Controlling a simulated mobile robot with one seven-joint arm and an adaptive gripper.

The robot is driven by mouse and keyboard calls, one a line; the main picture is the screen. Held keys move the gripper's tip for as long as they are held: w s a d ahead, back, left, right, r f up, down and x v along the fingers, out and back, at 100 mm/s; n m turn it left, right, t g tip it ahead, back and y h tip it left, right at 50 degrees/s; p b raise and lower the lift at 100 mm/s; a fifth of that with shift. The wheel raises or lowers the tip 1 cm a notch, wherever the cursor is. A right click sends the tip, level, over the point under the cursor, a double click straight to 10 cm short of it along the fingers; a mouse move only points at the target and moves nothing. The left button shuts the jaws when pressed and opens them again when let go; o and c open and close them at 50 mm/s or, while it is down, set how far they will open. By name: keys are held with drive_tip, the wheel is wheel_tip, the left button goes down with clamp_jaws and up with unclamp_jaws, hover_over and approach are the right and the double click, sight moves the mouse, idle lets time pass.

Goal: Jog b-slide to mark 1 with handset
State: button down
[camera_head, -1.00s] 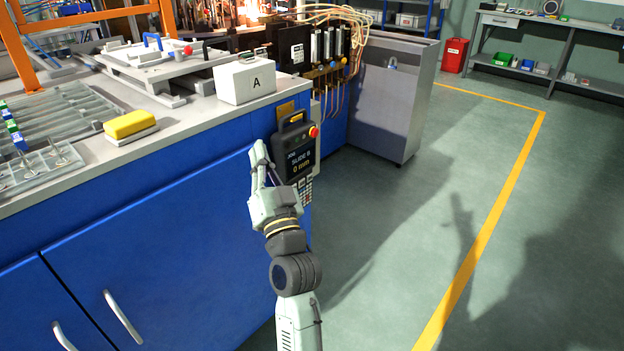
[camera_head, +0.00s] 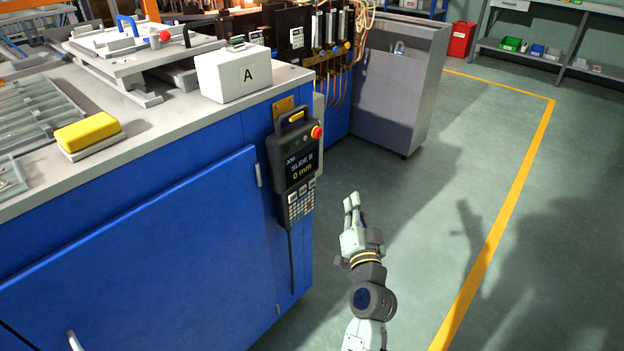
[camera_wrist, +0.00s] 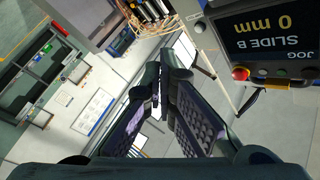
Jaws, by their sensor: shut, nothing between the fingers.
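The handset (camera_head: 294,165) hangs on the end of the blue cabinet. Its screen reads "JOG SLIDE B 0 mm", with a red button at the top right and a keypad below. In the wrist view the handset (camera_wrist: 270,40) shows upside down at the upper right, with its screen and red button. My gripper (camera_head: 352,200) is in front of the floor, right of and lower in the picture than the handset, apart from it. In the wrist view the fingers of my gripper (camera_wrist: 158,85) converge with nothing between them. I cannot make out b-slide or mark 1.
A white box marked A (camera_head: 235,75) and a yellow block (camera_head: 88,132) stand on the bench top (camera_head: 150,125). A grey cabinet (camera_head: 385,100) stands behind the handset. The floor to the right is clear, with a yellow line (camera_head: 500,215).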

sight(312, 183)
drive_tip(key=shift+s, duration=0.1)
drive_tip(key=w+a+p, duration=0.5)
drive_tip(key=a, duration=0.2)
idle(0.4)
drive_tip(key=shift+w+a+r, duration=0.1)
drive_tip(key=shift+w+a, duration=0.1)
drive_tip(key=shift+a, duration=0.05)
idle(1.2)
drive_tip(key=shift+w+a+p, duration=0.15)
drive_tip(key=shift+a+p, duration=0.05)
drive_tip(key=shift+p, duration=0.1)
